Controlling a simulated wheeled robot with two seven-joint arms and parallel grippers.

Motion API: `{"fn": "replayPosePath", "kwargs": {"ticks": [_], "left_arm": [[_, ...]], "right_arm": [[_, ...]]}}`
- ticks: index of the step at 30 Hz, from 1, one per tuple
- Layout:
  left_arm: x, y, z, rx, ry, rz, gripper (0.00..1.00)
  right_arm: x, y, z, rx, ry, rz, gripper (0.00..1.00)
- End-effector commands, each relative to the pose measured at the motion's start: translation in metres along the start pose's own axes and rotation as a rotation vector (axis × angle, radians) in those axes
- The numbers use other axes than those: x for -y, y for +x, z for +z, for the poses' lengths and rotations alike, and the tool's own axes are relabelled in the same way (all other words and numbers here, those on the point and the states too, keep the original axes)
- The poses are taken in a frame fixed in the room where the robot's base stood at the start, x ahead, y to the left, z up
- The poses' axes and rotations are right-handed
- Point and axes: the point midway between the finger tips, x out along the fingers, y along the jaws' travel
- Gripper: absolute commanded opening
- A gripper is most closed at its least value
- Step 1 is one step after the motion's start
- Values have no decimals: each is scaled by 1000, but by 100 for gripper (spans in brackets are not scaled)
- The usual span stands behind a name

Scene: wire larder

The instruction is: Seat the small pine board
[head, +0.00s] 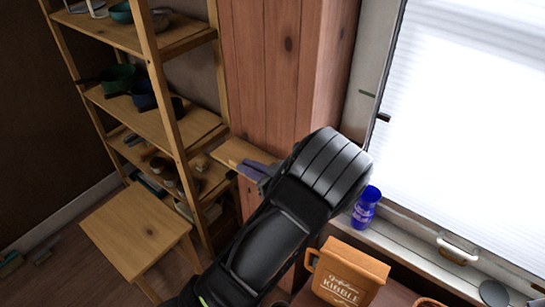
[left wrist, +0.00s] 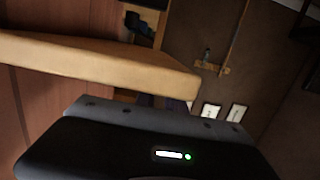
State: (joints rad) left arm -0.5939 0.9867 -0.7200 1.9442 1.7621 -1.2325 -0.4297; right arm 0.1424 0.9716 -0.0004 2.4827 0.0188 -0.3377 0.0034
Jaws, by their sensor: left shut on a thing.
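The small pine board (head: 236,151) is pale wood and shows in the head view between the wooden shelf unit (head: 162,95) and the reddish plank wall. My left gripper (head: 257,170) is shut on its near edge. In the left wrist view the board (left wrist: 100,68) fills the upper left as a thick slab just beyond the gripper (left wrist: 160,103). The board looks close to flat. I cannot tell whether its far end touches the shelf unit's upright. My right gripper is not in view.
Pots (head: 117,78) and bowls stand on the shelves. A wooden stool (head: 133,232) stands in front of them. A blue container (head: 366,207) stands on the sill by the window. A kibble container (head: 349,277) is at the bottom right. Floor at the left is mostly clear.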

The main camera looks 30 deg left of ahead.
Motion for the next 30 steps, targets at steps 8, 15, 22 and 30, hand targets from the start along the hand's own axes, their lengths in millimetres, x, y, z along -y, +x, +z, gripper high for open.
{"fn": "replayPosePath", "kwargs": {"ticks": [8, 15, 22, 30], "left_arm": [[0, 0, 0, -1, 0, -1, 0], [0, 0, 2, -1, 0, 0, 0], [0, 2, 16, -1, 0, 0, 0], [0, 7, 45, -1, 0, 0, 0]], "right_arm": [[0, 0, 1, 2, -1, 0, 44], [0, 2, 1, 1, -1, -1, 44], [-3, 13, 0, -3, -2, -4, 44], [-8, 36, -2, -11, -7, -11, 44]]}}
